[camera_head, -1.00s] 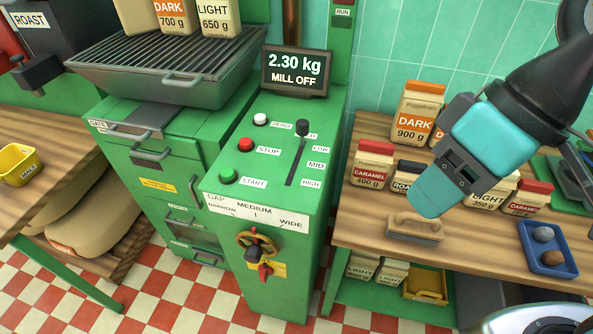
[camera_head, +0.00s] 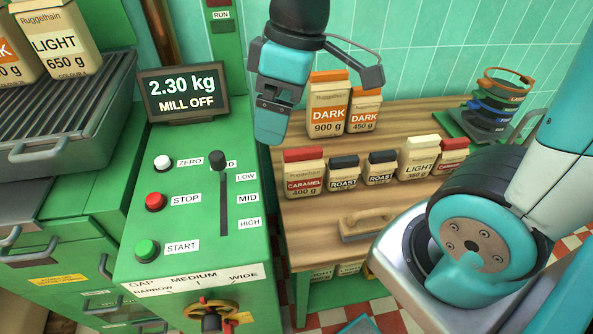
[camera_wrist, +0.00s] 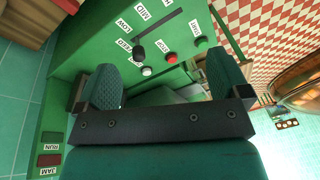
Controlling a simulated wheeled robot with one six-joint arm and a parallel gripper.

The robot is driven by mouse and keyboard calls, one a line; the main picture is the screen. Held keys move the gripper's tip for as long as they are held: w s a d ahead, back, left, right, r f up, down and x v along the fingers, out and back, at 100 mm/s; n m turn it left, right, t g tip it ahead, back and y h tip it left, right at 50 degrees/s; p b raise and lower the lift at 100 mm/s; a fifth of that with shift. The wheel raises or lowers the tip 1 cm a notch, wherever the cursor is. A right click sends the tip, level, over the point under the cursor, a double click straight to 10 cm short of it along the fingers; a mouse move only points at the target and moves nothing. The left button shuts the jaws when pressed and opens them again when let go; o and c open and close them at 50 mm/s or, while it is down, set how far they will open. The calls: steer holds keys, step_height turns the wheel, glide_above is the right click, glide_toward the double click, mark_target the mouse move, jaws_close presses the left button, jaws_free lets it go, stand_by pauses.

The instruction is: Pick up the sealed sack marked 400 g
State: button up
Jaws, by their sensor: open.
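The 400 g sack (camera_head: 304,176) is a small cream bag with a red top and a red CARAMEL label. It stands upright at the left front of the wooden bench (camera_head: 415,201) in the head view. My gripper (camera_head: 271,122) hangs in the air above and left of this sack in the picture, apart from it. In the wrist view my gripper (camera_wrist: 165,88) has its two teal fingers wide apart with nothing between them. The wrist camera faces the green mill panel, and the 400 g sack does not show there.
ROAST sacks (camera_head: 344,173), a LIGHT sack (camera_head: 420,157) and taller DARK sacks (camera_head: 328,105) stand close by. A wooden-handled block (camera_head: 366,226) lies in front. The green mill console (camera_head: 190,220) with its lever (camera_head: 218,161) and display (camera_head: 183,92) is left of the bench.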

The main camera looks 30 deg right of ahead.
mark_target(303, 150)
steer(key=w+d+f+n+h+b, duration=0.35)
steer(key=w+d+f, duration=0.55)
steer(key=w+d, duration=0.3)
steer(key=shift+n+g+y, duration=0.3)
steer(key=shift+n+y, duration=0.05)
steer(key=f, duration=0.3)
steer(key=f+p, duration=0.1)
steer(key=f, duration=0.3)
steer(key=f+p, duration=0.1)
steer(key=f, duration=0.2)
steer(key=shift+w+d+f, duration=0.15)
steer(key=shift+d+f, duration=0.15)
steer(key=shift+d, duration=0.05)
steer(key=shift+a+f+p, duration=0.1)
steer(key=shift+f+p, duration=0.7)
steer(key=shift+f, duration=2.25)
steer(key=c, duration=1.6)
steer(key=shift+r, duration=0.1)
